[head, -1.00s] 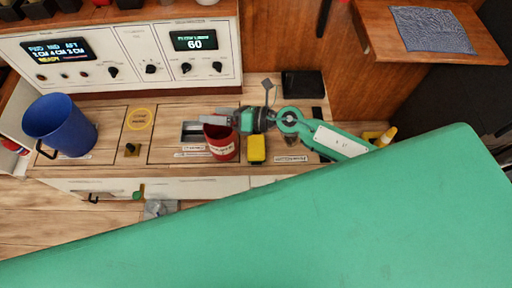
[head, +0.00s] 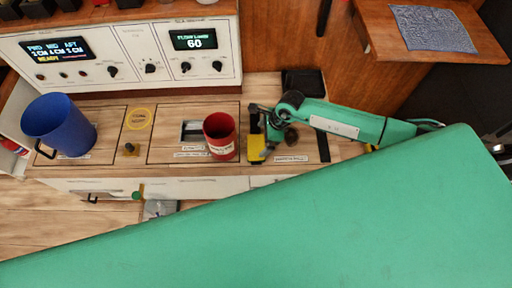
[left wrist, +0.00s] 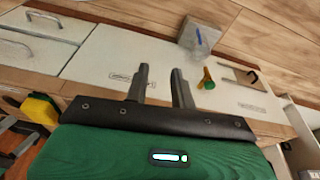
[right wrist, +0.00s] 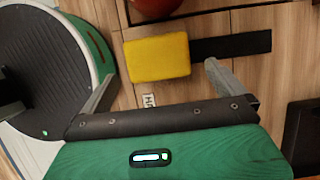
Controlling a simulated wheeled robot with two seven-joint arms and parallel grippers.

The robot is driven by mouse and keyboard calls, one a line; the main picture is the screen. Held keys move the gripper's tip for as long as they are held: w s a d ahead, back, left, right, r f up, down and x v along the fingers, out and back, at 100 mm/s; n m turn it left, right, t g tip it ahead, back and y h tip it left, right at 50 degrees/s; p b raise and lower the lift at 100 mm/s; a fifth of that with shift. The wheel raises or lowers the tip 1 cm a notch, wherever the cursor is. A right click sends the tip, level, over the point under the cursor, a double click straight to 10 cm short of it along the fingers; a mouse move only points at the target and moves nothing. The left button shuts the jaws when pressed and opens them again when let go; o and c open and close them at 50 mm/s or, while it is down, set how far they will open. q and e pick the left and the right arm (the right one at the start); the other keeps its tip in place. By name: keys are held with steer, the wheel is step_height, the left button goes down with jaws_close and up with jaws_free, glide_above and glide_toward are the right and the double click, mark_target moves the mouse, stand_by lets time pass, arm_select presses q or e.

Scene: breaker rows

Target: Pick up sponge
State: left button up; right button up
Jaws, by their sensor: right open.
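The yellow sponge (head: 255,155) lies on the wooden counter, just right of the red mug (head: 220,136) in the head view. My right gripper (head: 264,122) is over it and partly covers it there. In the right wrist view the sponge (right wrist: 157,58) is in front of the gap between the spread, empty fingers of my right gripper (right wrist: 158,80). In the left wrist view the sponge (left wrist: 38,108) shows at the left edge. My left gripper (left wrist: 161,76) has its fingers apart with nothing between them; it is hidden in the head view.
A blue mug (head: 58,125) stands at the counter's left end. A control panel (head: 130,58) rises behind. A dark strip (right wrist: 230,45) lies beside the sponge in the right wrist view. My large green body part covers the lower head view.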

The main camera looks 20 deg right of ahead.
mark_target(258, 145)
steer(key=shift+x, duration=3.5)
steer(key=shift+s, duration=0.15)
steer(key=c, duration=0.8)
